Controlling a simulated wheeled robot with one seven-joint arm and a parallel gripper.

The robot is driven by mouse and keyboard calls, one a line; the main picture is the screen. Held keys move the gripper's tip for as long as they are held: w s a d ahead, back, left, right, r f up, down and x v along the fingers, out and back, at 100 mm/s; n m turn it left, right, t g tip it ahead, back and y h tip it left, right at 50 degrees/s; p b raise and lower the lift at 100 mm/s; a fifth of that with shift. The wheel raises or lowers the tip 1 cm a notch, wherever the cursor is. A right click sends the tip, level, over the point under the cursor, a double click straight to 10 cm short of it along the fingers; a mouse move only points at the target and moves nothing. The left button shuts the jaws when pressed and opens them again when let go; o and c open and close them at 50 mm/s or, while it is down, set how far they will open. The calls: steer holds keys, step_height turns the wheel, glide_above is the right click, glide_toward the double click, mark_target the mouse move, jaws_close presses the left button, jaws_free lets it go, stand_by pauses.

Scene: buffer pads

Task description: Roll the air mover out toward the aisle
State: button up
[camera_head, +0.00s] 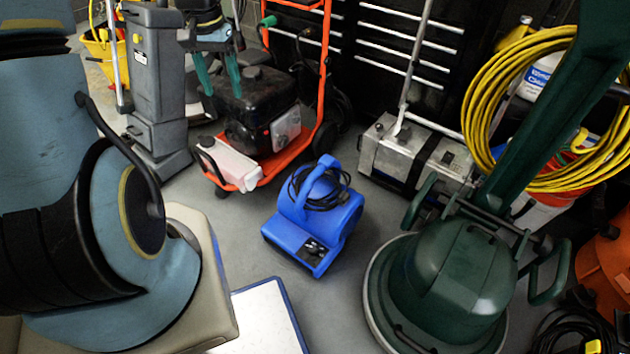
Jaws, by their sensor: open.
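The air mover (318,228) is a blue, box-like blower standing on the grey floor near the middle of the view. It has a blue handle on top, a coiled black cord around the handle area, and a dark control panel low on its front. My gripper (222,92) is at the upper left, with two teal fingers pointing down and apart. Nothing shows between the fingers. In the picture it overlaps the black engine of the orange-framed machine behind, well up and left of the air mover. I cannot tell its exact distance from that machine.
An orange-framed cart (268,172) stands behind left of the air mover. A silver-grey box machine (388,155) is behind right. A green floor buffer (452,278) is close on the right, with yellow hose (478,130) behind it. Bare floor (335,300) lies in front.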

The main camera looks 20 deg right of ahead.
steer(key=w+d+f+m+b, duration=0.1)
steer(key=w+d+f+b, duration=0.1)
steer(key=d+f+b, duration=0.3)
steer(key=w+d+f+m, duration=0.1)
steer(key=w+d+f, duration=0.1)
steer(key=f, duration=0.4)
steer(key=m+g+b, duration=0.2)
steer(key=m+b, duration=0.1)
steer(key=b, duration=0.9)
glide_toward(318, 168)
steer(key=shift+h, duration=0.4)
steer(key=f, duration=0.3)
steer(key=s+f+b, duration=0.1)
steer(key=f, duration=0.2)
steer(key=f+b, duration=0.1)
steer(key=f, duration=0.2)
steer(key=shift+s+d+f, duration=0.1)
steer(key=shift+s+f, duration=0.25)
jaws_close()
